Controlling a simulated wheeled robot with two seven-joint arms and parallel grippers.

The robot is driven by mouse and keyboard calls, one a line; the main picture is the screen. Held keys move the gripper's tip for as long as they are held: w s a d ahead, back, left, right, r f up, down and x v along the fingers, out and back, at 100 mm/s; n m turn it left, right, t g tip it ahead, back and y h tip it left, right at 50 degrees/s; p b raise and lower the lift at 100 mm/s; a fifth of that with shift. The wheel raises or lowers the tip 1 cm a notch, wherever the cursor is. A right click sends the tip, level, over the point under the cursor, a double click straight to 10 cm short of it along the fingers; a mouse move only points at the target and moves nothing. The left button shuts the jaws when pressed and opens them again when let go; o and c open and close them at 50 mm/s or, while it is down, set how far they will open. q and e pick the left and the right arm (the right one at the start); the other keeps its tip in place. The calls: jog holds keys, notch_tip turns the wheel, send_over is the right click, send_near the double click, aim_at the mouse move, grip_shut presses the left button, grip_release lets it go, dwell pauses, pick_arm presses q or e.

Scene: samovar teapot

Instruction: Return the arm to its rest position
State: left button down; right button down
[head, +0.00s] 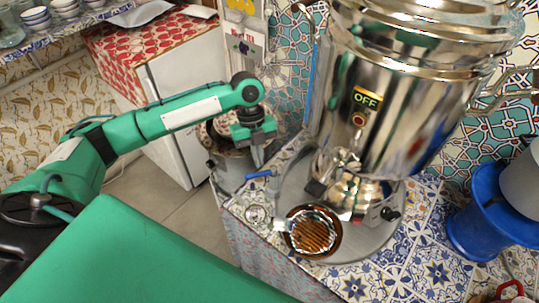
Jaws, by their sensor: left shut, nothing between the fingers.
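My left arm reaches in from the left, with its green links stretched toward the counter. My left gripper (257,157) points down and is shut with nothing in it. It is left of the large shiny samovar (400,110) and appears above the counter's left edge, close to a blue handle (258,174). The samovar bears a lit "OFF" label and a tap low on its front. A round vessel (313,232) with a brown-orange inside sits below the tap, apart from my gripper. My right gripper is out of view.
A metal tray (365,248) lies under the samovar on the tiled counter (427,238). A blue container (480,215) stands at the right. A white fridge (185,105) with a red-patterned cover is behind my left arm. Open floor (150,200) lies between them.

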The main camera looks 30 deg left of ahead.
pick_arm(q)
jog(key=s+d+f+n+t+h, duration=0.1)
jog(key=s+d+f+n+t, duration=0.2)
jog(key=s+d+f+n, duration=0.8)
jog(key=s+a+r+n+t+y, duration=0.1)
jog(key=s+a+n+t+y, duration=0.1)
jog(key=s+a+n, duration=0.35)
jog(key=s+a+n+t+y, duration=0.1)
jog(key=s+a+n, duration=0.1)
jog(key=s+n, duration=0.5)
notch_tip(320, 180, down, 29)
jog(key=w+g, duration=0.1)
jog(key=s+a+f+g, duration=0.1)
jog(key=s+a+f, duration=0.2)
jog(key=s+f, duration=1.6)
notch_tip(320, 180, down, 2)
jog(key=shift+s+a+f+g+y, duration=0.15)
jog(key=shift+s+f+g+y, duration=0.15)
jog(key=shift+y, duration=0.1)
